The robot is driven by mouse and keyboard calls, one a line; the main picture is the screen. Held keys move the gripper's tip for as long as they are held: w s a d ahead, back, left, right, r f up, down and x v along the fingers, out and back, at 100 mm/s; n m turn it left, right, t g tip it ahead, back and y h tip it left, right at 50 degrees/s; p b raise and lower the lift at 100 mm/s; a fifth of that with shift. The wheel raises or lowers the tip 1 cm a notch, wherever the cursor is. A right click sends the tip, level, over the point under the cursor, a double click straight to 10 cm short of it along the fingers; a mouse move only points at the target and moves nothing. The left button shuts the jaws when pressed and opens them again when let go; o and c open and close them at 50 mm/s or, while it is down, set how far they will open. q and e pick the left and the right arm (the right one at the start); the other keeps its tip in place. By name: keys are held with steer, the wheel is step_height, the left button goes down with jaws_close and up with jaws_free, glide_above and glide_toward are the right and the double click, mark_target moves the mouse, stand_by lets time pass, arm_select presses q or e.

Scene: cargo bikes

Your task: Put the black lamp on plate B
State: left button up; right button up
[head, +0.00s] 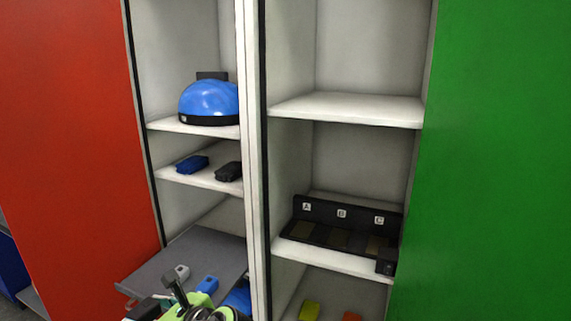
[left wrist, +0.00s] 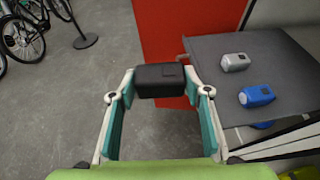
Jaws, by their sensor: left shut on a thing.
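The black lamp (left wrist: 160,81) is a small dark block held between the fingertips of my left gripper (left wrist: 160,86) in the left wrist view. The gripper is shut on it, above the floor and left of a grey pull-out tray. My right gripper is in neither view.
The grey tray (head: 190,250) bears a grey lamp (left wrist: 235,62) and a blue lamp (left wrist: 257,96). A blue helmet (head: 208,103) and two small packs (head: 192,164) sit on left shelves. A white post (head: 254,160) divides the cabinets. A green door (head: 495,160) bounds the right.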

arm_select(q)
steer(key=s+d+r+m+t+h, duration=0.2)
steer(key=s+d+m+t+h, duration=0.3)
steer(key=s+d, duration=0.5)
steer(key=s+m, duration=0.1)
steer(key=s, duration=0.2)
steer(key=shift+s+r+m+t, duration=0.15)
steer(key=shift+s+m+t, duration=0.15)
steer(key=shift+s, duration=0.1)
steer(key=shift+d, duration=0.1)
